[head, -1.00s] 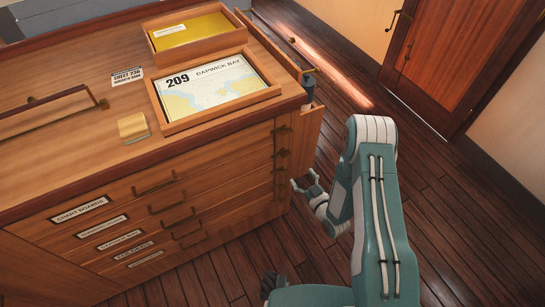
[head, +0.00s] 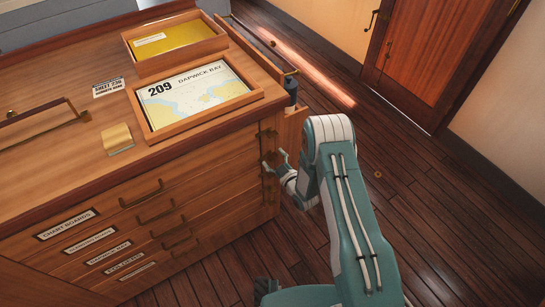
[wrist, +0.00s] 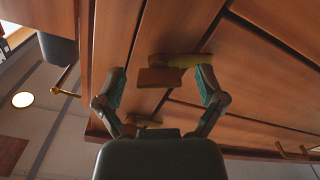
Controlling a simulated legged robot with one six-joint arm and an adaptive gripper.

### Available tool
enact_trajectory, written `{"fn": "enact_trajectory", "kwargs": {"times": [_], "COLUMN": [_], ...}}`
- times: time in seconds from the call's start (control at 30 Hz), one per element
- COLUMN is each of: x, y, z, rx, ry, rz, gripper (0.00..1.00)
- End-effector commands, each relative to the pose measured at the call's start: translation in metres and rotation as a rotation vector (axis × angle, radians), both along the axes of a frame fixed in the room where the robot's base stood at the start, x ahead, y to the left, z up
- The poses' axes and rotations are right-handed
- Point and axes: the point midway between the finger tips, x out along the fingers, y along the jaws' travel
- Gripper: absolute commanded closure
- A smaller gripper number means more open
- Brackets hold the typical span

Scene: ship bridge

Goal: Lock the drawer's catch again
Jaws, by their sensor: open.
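The chart chest's drawers (head: 150,205) fill the left of the head view, and all of the drawer fronts look flush. Several brass catches run down the right edge of the front; the top one (head: 268,133) is clear to see. My gripper (head: 272,164) is beside the catches below it, partly covering them. In the wrist view my gripper (wrist: 161,74) is open, its two fingers either side of a brass catch (wrist: 182,60) with a brown block-like end (wrist: 158,78). I see no contact. A second catch (wrist: 140,122) shows lower, near the palm. I cannot tell which catch is unlocked.
On the chest top are a framed chart (head: 195,93), a tray with a yellow folder (head: 175,42), a yellow pad (head: 117,138) and a sheet label (head: 108,87). A rail with a dark cylinder (head: 291,90) stands along the right side. The floor (head: 420,190) is clear to the right.

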Motion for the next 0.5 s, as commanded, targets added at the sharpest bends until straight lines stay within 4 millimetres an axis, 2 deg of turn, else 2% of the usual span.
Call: {"fn": "enact_trajectory", "kwargs": {"times": [0.33,0.37,0.4,0.47,0.5], "x": [0.0044,0.0044,0.0043,0.0043,0.0043], "y": [0.0031,0.0031,0.0030,0.0030,0.0031], "z": [0.0000,0.0000,0.0000,0.0000,-0.0001], "rx": [0.001,0.001,0.001,0.001,0.001], "ry": [0.001,0.001,0.001,0.001,0.001], "rz": [0.000,0.000,0.000,0.000,0.000], "gripper": [0.11,0.25,0.43,0.69,0.87]}}
